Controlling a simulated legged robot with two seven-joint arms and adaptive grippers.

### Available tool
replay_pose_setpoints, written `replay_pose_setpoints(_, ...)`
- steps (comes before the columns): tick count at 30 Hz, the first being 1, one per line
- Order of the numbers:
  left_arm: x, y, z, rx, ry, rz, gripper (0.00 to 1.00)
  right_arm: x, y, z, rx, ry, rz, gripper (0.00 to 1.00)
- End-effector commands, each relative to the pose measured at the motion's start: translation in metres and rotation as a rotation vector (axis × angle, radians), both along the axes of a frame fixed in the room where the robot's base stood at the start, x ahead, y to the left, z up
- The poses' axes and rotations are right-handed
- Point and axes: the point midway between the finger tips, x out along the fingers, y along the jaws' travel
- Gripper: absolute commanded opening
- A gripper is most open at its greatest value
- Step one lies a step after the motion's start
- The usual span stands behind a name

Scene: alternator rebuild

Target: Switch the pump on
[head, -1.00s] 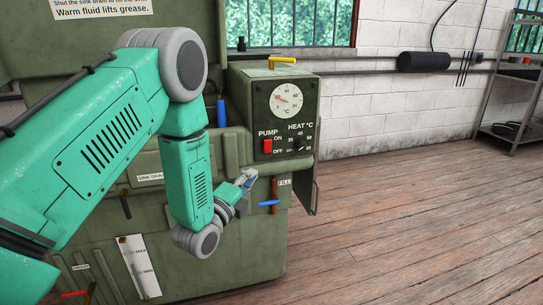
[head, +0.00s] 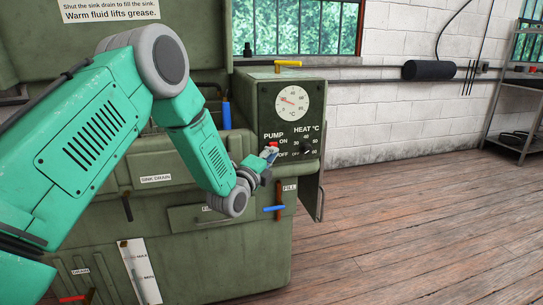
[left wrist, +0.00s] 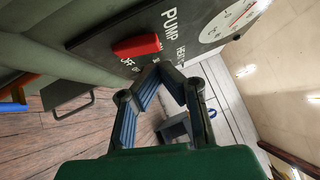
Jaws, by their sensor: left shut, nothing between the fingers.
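The red pump switch (head: 273,144) is on the black panel of the green control box, between the ON and OFF marks. In the head view my left gripper (head: 268,156) is in front of its lower part and hides some of it. In the left wrist view the switch (left wrist: 136,45) stands out from the panel, just beyond and to the left of my left fingertips (left wrist: 167,70). The fingertips are together with nothing between them. I cannot tell whether they touch the switch, or which way it is tipped. My right gripper is not in view.
The heat knob (head: 306,149) is just right of the switch, below the dial gauge (head: 291,103). A yellow handle (head: 288,63) is on top of the box. The blue FILL handle (head: 274,209) is below my gripper. The floor to the right is clear.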

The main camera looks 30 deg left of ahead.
Motion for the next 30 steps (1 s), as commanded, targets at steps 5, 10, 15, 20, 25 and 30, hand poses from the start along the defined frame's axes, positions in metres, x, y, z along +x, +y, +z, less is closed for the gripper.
replay_pose_setpoints(5, 0.009, 0.01, 0.003, -0.001, -0.001, 0.0, 0.0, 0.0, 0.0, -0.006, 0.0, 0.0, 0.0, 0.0)
replay_pose_setpoints(10, 0.011, 0.012, 0.005, 0.0, 0.0, -0.001, 0.0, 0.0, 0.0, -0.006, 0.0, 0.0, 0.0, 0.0)
replay_pose_setpoints(15, 0.011, 0.011, 0.005, 0.0, -0.001, -0.001, 0.0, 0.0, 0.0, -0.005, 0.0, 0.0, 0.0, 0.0)
replay_pose_setpoints(20, 0.011, 0.012, 0.006, -0.007, 0.007, -0.002, 0.0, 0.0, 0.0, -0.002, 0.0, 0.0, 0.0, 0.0)
replay_pose_setpoints(25, 0.014, 0.015, 0.011, -0.046, 0.042, -0.003, 0.0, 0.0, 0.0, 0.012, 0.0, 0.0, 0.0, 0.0)
replay_pose_setpoints(30, 0.015, 0.017, 0.007, -0.064, 0.055, -0.003, 0.0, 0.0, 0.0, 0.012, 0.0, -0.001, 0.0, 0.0)
